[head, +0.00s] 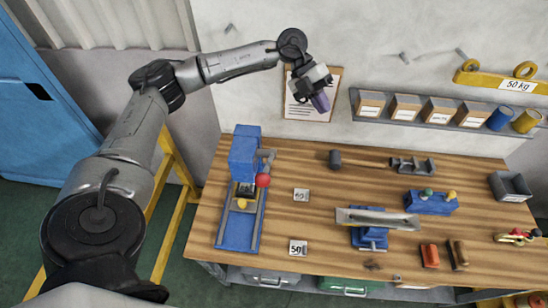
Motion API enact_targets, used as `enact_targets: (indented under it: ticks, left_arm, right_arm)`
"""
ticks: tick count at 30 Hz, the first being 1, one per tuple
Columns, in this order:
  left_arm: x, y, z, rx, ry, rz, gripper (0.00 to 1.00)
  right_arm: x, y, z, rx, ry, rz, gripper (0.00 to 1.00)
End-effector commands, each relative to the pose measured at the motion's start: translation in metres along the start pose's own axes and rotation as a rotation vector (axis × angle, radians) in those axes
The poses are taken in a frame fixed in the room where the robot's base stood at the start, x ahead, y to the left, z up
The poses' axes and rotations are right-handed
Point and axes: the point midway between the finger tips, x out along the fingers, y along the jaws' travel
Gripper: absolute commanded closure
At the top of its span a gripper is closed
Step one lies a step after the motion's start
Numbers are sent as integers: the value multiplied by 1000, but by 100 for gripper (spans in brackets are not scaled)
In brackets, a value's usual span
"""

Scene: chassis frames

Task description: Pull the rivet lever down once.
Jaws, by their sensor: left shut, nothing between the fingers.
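The blue rivet press (244,160) stands at the left end of the workbench, with a long blue base (236,234) running toward the front edge. Its grey lever (268,160) is on the right side of the press head and ends in a red knob (263,180). A small yellow part (241,203) sits on the press bed below the head. My right gripper is out of view.
The wooden bench (320,220) holds a hammer (350,160), a grey plate on a blue fixture (368,235), a blue block with coloured knobs (430,203) and number cards (298,247). A wall shelf (430,122) carries boxes. Bench space right of the lever is mostly clear.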

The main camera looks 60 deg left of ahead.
Motion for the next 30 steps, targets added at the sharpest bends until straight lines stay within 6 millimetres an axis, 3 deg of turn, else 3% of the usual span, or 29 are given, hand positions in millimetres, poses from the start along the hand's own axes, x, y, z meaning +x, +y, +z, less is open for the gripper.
enact_targets:
  ticks: [6, 12, 18, 30]
  left_arm:
    - [-11, 50, -26, -162, 147, 322, 100]
    - [-29, 78, -46, -299, 233, 548, 100]
    - [-41, 90, -58, -416, 261, 675, 100]
    - [-41, 89, -57, -472, 240, 680, 100]
  right_arm:
    - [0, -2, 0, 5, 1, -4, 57]
    - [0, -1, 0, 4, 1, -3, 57]
    - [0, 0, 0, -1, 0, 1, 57]
    - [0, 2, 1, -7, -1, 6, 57]
